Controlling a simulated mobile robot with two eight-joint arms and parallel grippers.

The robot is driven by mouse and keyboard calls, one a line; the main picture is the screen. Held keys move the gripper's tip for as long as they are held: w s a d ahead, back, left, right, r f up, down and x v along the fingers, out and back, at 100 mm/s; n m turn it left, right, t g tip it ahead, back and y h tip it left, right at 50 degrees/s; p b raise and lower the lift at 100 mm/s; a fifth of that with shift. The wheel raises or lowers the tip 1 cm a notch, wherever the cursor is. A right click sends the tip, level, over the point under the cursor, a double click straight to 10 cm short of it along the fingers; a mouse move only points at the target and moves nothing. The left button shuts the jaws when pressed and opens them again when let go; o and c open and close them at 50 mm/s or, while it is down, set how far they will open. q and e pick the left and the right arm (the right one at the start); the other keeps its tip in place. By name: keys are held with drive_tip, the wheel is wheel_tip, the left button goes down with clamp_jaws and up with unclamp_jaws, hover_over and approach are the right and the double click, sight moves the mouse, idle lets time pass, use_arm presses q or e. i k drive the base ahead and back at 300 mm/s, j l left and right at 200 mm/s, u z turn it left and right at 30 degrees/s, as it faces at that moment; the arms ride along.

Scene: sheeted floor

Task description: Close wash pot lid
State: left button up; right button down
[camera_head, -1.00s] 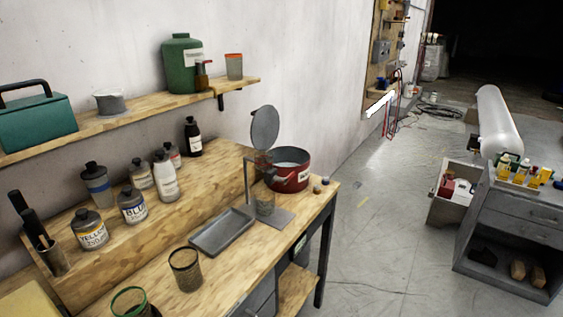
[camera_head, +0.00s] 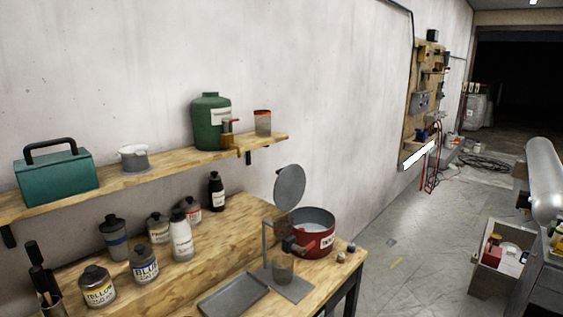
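The wash pot (camera_head: 322,241) is a red round pot with a light interior and a white label. It stands near the far right end of the wooden workbench. A round grey lid (camera_head: 290,186) is raised nearly upright at the pot's back left, so the pot's mouth is uncovered. A small dark block shows at the pot's left side; I cannot tell whether it belongs to the pot or the stand. Neither of my grippers is in view.
A grey tray (camera_head: 233,297) and several bottles are farther left on the wooden bench (camera_head: 232,246). Open floor (camera_head: 400,250) lies right of the bench.

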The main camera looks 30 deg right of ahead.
sight(290, 185)
drive_tip(key=i+l+u, duration=0.2)
drive_tip(key=l, duration=0.9)
drive_tip(key=l+u, duration=0.25)
drive_tip(key=l, duration=0.85)
